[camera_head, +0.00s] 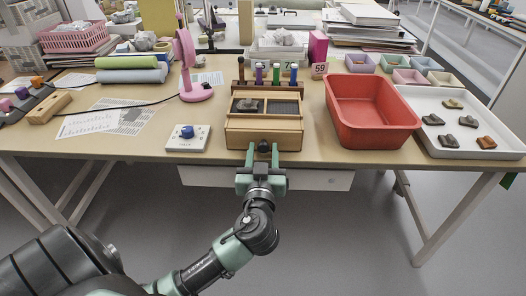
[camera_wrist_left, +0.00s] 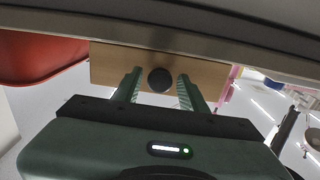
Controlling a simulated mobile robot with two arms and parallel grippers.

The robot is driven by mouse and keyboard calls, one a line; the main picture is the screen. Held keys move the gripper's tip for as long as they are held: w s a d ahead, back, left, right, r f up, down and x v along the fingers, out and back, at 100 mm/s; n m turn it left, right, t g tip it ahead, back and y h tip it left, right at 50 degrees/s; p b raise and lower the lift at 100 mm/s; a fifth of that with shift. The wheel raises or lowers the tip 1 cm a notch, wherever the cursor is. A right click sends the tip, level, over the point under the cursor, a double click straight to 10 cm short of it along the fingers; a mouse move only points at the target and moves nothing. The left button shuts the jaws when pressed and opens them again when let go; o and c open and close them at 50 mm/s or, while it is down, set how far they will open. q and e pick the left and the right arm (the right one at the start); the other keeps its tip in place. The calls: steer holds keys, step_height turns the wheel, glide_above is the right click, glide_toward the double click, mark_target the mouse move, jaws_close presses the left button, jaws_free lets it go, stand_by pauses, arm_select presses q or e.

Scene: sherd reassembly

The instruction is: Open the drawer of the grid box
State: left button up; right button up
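The wooden grid box (camera_head: 237,121) stands near the front edge of the table, with a dark sherd (camera_head: 247,106) in its top left compartment and a dark mesh in the right one. Its drawer front (camera_head: 236,139) faces me and carries a round black knob (camera_head: 264,147). I see no clear gap around the drawer. My left gripper (camera_head: 262,165) is at the drawer front. In the left wrist view, its two fingers stand apart on either side of the knob (camera_wrist_left: 159,80), with space showing between each finger and the knob. My right gripper is not in view.
A red bin (camera_head: 372,143) stands just right of the box, beside a white tray (camera_head: 430,101) of sherds. Left are a white pad with a blue knob (camera_head: 187,132) and a pink stand (camera_head: 188,60). A rack of coloured tools (camera_head: 240,86) stands behind the box.

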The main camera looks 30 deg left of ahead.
arm_select(q)
jaws_close()
stand_by(1.2)
